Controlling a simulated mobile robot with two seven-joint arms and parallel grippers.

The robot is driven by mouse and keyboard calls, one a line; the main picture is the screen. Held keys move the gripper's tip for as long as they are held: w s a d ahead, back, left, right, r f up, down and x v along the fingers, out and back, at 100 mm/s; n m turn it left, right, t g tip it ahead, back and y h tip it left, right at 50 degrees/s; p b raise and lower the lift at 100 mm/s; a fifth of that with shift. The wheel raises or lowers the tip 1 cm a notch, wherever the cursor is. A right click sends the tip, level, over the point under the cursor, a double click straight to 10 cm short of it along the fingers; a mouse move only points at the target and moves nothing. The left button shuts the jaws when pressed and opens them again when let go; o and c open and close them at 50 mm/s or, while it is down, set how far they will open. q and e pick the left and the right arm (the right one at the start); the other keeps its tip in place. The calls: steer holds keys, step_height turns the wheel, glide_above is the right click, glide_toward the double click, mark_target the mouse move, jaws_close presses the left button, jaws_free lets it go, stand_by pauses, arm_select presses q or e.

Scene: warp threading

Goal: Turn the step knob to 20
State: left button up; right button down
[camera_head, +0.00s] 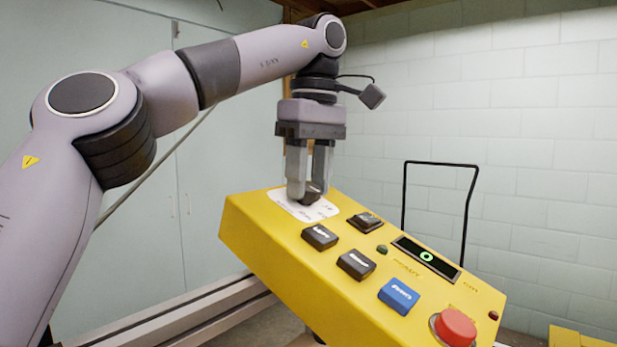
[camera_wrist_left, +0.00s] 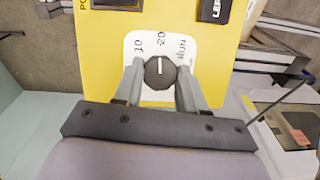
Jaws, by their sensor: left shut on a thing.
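The step knob (camera_wrist_left: 160,73) is a dark round knob on a white label plate at one end of the yellow control box (camera_head: 262,222). In the left wrist view its white pointer line points up at the "20" mark. My left gripper (camera_head: 307,190) comes down from above, shut on the knob with one finger on each side. In the head view the fingers mostly cover the knob (camera_head: 312,194). My right gripper is not in view.
The box carries black buttons (camera_head: 356,264), a blue button (camera_head: 399,296), a red mushroom button (camera_head: 455,328) and a small display (camera_head: 427,257) with a green "0". A thin black frame (camera_head: 404,195) stands behind the box. A metal rail (camera_head: 170,318) runs along the lower left.

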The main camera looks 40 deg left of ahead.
arm_select(q)
steer(key=shift+r+m, duration=0.1)
steer(key=shift+m, duration=0.4)
steer(key=o, duration=1.1)
steer(key=shift+c, duration=0.2)
steer(key=shift+n, duration=0.3)
